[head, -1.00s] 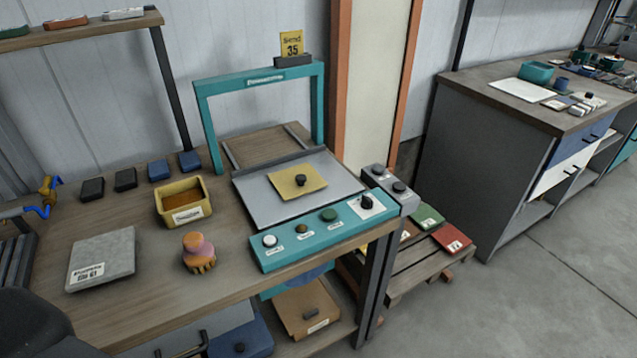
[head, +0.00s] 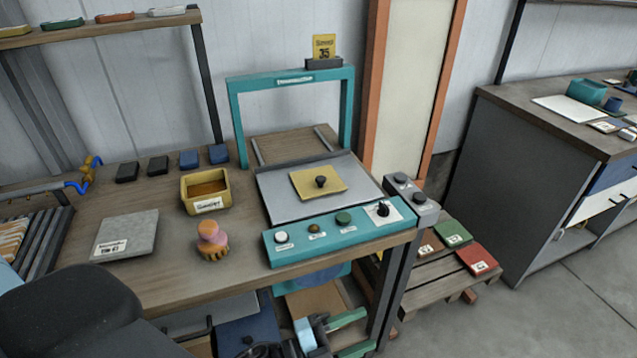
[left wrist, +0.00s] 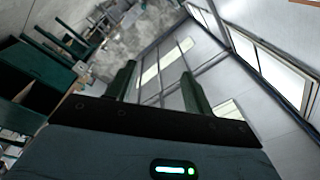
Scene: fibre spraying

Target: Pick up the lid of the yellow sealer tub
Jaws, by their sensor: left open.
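The yellow sealer tub (head: 206,204) stands open on the wooden bench in the head view, with brown contents and a white label. Its lid is a flat yellow square (head: 334,190) with a dark knob, lying on the grey plate of the teal machine to the right of the tub. My left gripper (head: 356,334) is low at the bottom of the head view, below the bench's front edge and well apart from the lid. Its green fingers are spread and empty, as the left wrist view (left wrist: 157,68) also shows. My right gripper is not in view.
The teal machine has a front panel (head: 300,249) with knobs and an upright frame (head: 235,120) behind the plate. A pink-and-orange brush (head: 212,240) and a grey slab (head: 127,235) are on the bench. A pallet (head: 440,278) with coloured boxes stands at right.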

